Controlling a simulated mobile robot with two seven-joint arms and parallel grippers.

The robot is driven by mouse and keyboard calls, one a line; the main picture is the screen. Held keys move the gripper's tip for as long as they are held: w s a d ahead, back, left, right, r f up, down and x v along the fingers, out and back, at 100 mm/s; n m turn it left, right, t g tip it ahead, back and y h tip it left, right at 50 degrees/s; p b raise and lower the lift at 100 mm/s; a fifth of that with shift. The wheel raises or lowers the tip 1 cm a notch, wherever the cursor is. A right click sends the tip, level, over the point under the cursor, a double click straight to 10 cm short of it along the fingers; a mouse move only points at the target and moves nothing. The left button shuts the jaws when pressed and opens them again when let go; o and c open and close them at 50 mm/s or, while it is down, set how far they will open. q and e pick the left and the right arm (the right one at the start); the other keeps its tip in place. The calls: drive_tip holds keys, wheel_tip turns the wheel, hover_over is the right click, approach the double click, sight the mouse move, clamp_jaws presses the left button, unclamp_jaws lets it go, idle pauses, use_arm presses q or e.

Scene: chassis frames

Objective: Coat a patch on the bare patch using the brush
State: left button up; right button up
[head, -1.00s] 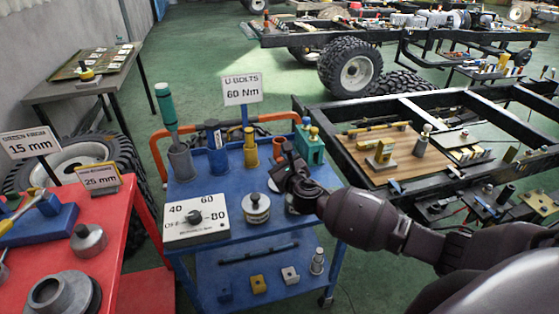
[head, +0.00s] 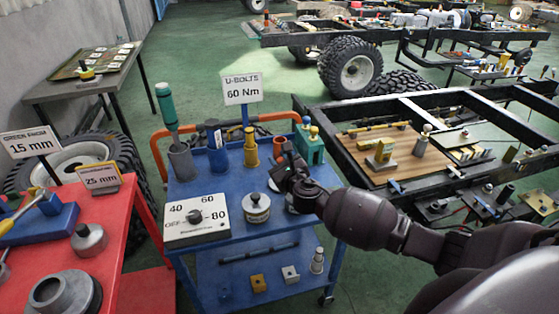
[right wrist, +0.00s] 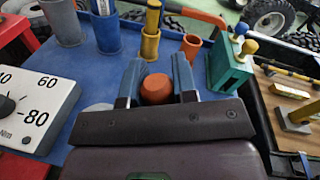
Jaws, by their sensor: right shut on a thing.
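My right gripper (head: 284,172) is over the right part of the blue cart. In the right wrist view its blue-grey fingers (right wrist: 156,82) are shut on a round orange end (right wrist: 156,90), seemingly the brush handle. No bristles show; the rest is hidden below the gripper. A round tin (head: 298,203) stands under the gripper, mostly covered by it. I cannot pick out the bare patch; the black chassis frame (head: 345,160) stands to the right. My left gripper is not in view.
The blue cart (head: 240,238) carries a dial box (head: 195,219), a lidded tin (head: 256,207), a grey cup (head: 182,161) with a green-handled tool, a yellow cup (head: 251,153) and a green block (head: 309,145). A red table (head: 110,275) stands at the left.

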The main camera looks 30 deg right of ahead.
use_arm(q)
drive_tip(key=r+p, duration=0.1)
drive_tip(key=p, duration=0.1)
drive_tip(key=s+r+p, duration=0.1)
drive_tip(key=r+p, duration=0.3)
drive_tip(key=p, duration=0.1)
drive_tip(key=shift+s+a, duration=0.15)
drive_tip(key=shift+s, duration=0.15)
use_arm(e)
wheel_tip(320, 180, up, 7)
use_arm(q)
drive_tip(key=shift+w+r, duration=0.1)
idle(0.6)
